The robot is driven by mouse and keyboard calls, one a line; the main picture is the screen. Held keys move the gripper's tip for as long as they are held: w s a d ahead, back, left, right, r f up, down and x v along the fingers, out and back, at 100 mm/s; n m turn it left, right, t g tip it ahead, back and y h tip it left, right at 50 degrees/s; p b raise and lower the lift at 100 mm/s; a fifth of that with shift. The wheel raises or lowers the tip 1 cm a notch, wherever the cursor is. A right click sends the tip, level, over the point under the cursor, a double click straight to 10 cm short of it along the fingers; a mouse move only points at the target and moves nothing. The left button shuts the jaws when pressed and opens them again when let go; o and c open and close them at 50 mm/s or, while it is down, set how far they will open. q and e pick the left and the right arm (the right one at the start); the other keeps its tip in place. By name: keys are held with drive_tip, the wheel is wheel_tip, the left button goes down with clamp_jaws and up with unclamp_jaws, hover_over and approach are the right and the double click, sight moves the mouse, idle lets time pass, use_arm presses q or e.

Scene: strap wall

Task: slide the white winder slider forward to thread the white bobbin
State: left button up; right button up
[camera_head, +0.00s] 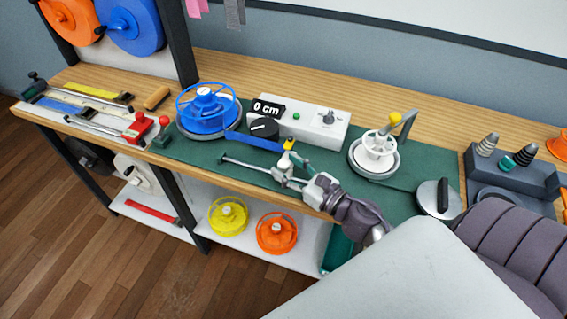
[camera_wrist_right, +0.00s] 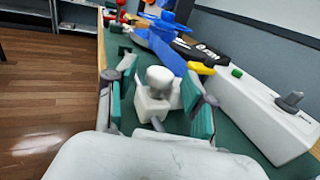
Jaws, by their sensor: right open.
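The white winder slider (camera_head: 281,168), a small block with a round knob on top, sits on a thin rail on the green mat. It also shows in the right wrist view (camera_wrist_right: 152,105). My right gripper (camera_wrist_right: 160,90) is open, with a teal-padded finger on either side of the slider. In the head view, my right gripper (camera_head: 292,178) is at the slider, partly covering it. A blue strap (camera_head: 258,142) ends in a yellow tip (camera_head: 289,144) just behind the slider. The white bobbin (camera_head: 378,146) sits on a round grey base at right, beside a yellow-knobbed crank (camera_head: 395,118). My left gripper is not in view.
A blue reel (camera_head: 206,108) holds the strap at left. A white control box (camera_head: 300,118) reading "0 cm" stands behind the rail. A round grey disc with a black handle (camera_head: 440,198) lies right of the bobbin. Yellow (camera_head: 228,215) and orange (camera_head: 277,232) reels sit on the lower shelf.

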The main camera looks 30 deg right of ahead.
drive_tip(key=v, duration=1)
drive_tip(key=shift+s, duration=0.2)
